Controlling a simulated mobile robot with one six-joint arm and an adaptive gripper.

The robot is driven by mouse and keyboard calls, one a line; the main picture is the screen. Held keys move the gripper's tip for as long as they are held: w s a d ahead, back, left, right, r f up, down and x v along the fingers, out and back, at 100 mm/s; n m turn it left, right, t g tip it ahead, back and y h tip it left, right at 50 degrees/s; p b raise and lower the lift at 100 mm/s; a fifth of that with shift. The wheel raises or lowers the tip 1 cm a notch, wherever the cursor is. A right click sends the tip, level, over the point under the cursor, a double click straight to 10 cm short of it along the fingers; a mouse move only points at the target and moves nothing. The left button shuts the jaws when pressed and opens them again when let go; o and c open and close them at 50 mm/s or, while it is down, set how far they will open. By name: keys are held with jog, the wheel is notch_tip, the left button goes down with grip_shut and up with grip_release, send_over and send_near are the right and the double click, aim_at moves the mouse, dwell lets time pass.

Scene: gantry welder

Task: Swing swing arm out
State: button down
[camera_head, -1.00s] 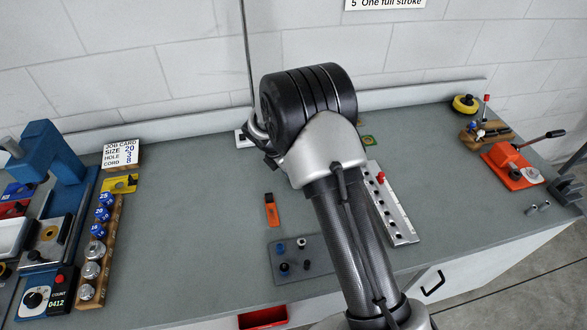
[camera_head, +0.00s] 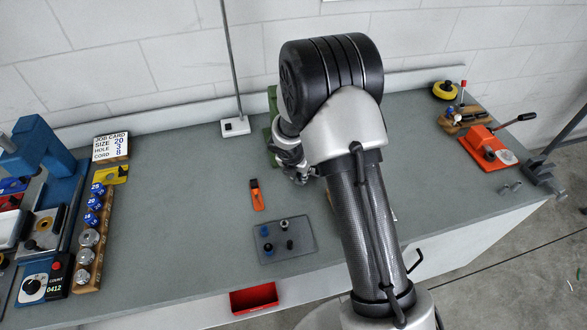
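I cannot make out for certain which part is the swing arm. A blue machine (camera_head: 52,150) with an upright frame stands on the bench at the far left, cut off by the picture edge. A green object (camera_head: 271,150) shows partly behind my arm at the back of the bench. My black and silver arm fills the middle of the view and hides what lies behind it. Its dark wrist end (camera_head: 298,165) hangs over the bench beside the green object. The fingers cannot be made out there, and I see nothing held.
A thin pole on a white base (camera_head: 235,127) stands at the back. A grey tray (camera_head: 264,248) with small parts, an orange tool (camera_head: 257,194) and a red bin (camera_head: 254,298) are in front. An orange toggle clamp (camera_head: 488,146) stands right. The left-centre bench is clear.

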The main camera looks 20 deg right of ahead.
jog(key=shift+s+d+n, duration=0.35)
jog(key=shift+d, duration=0.2)
jog(key=shift+s+d+n, duration=0.35)
jog(key=shift+d, duration=0.15)
jog(key=shift+s+d+n+t+y, duration=0.3)
jog(key=shift+d+n, duration=0.2)
jog(key=shift+d, duration=0.25)
jog(key=shift+s+d+n+t+y, duration=0.1)
jog(key=shift+s+d+n+y, duration=0.1)
jog(key=shift+s+d+n, duration=0.3)
jog(key=shift+w+d, duration=0.15)
jog(key=shift+d, duration=0.15)
jog(key=c, duration=1.5)
grip_release()
jog(key=shift+d, duration=0.1)
jog(key=shift+o, duration=0.7)
jog(key=shift+r, duration=0.25)
jog(key=v, duration=1.1)
jog(key=shift+r, duration=0.25)
